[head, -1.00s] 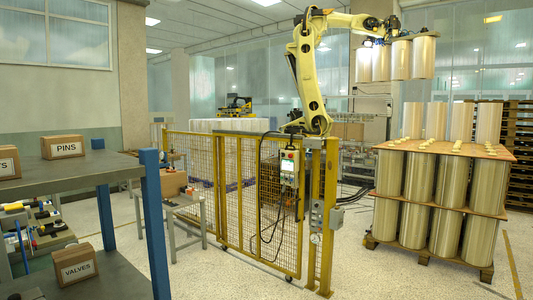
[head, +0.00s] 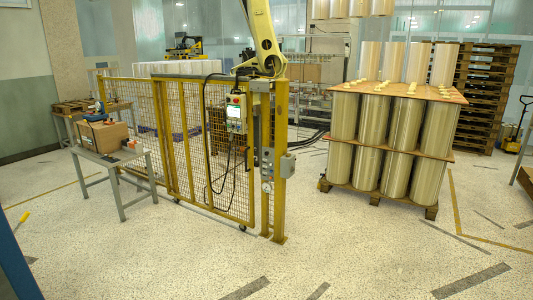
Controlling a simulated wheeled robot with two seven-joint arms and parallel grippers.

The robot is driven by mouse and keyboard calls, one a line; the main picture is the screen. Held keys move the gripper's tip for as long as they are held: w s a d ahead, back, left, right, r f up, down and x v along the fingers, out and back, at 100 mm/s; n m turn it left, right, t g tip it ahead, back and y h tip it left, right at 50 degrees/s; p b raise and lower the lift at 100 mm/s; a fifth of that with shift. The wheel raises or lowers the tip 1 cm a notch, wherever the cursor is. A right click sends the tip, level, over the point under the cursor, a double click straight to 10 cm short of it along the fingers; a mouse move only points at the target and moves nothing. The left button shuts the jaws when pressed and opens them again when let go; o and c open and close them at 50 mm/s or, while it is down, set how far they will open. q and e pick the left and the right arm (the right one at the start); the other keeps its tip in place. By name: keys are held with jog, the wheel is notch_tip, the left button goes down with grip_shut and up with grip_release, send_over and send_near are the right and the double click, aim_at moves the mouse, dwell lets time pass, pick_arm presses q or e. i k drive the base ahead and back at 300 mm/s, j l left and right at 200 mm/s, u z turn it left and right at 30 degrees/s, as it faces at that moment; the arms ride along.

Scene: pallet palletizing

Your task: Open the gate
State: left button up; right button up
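The yellow mesh gate (head: 223,150) stands in the middle of the view, with a small wheel under its lower edge. It looks shut against the yellow posts (head: 272,160) on its right. A control panel (head: 236,112) with a screen and a hanging black cable is on the gate. A grey latch or switch box (head: 267,160) and a grey box with a handle (head: 286,164) are on the posts. Neither of my grippers is in view.
A yellow robot arm (head: 262,35) stands behind the fence. A pallet of film rolls (head: 395,140) stands right, a small table (head: 110,158) with a cardboard box (head: 102,134) left. A blue post (head: 15,262) is at lower left. The floor in front is clear.

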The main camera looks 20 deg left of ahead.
aim_at(238, 80)
jog(key=i+u, duration=0.15)
jog(key=i, duration=0.35)
jog(key=i+l+u, duration=0.2)
jog(key=i, duration=0.3)
jog(key=i+l+u, duration=0.15)
jog(key=i, duration=0.4)
jog(key=i+j, duration=0.25)
jog(key=i+j+u, duration=0.15)
jog(key=i, duration=0.35)
jog(key=i+j, duration=0.3)
jog(key=i+j+z, duration=0.25)
jog(key=i+j, duration=0.25)
jog(key=j, duration=0.2)
